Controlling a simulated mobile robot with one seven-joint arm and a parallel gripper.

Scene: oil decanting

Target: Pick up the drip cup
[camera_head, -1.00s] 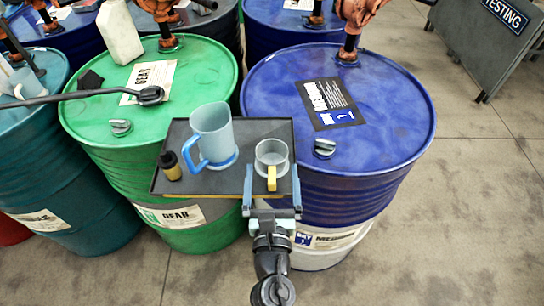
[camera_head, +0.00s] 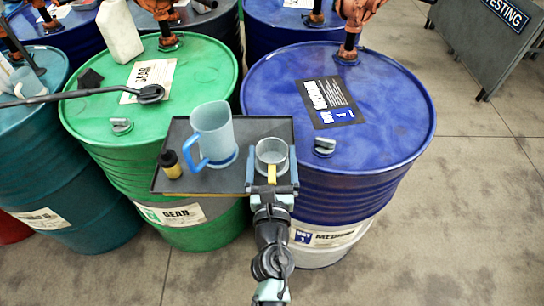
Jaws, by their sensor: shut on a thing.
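The drip cup (camera_head: 271,151) is a small pale grey cup with a yellow handle (camera_head: 271,174) facing me. It is at the right end of a dark tray (camera_head: 215,185). My gripper (camera_head: 271,180) is at the tray's front right edge, shut on the cup's yellow handle, with one pale finger on each side. I cannot tell whether the cup's base still touches the tray.
A taller jug (camera_head: 213,135) with a blue handle and a small dark bottle with a yellow label (camera_head: 171,165) stand on the tray, left of the cup. A green drum (camera_head: 190,70) and a blue drum (camera_head: 390,110) stand behind. Bare floor (camera_head: 460,230) lies to the right.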

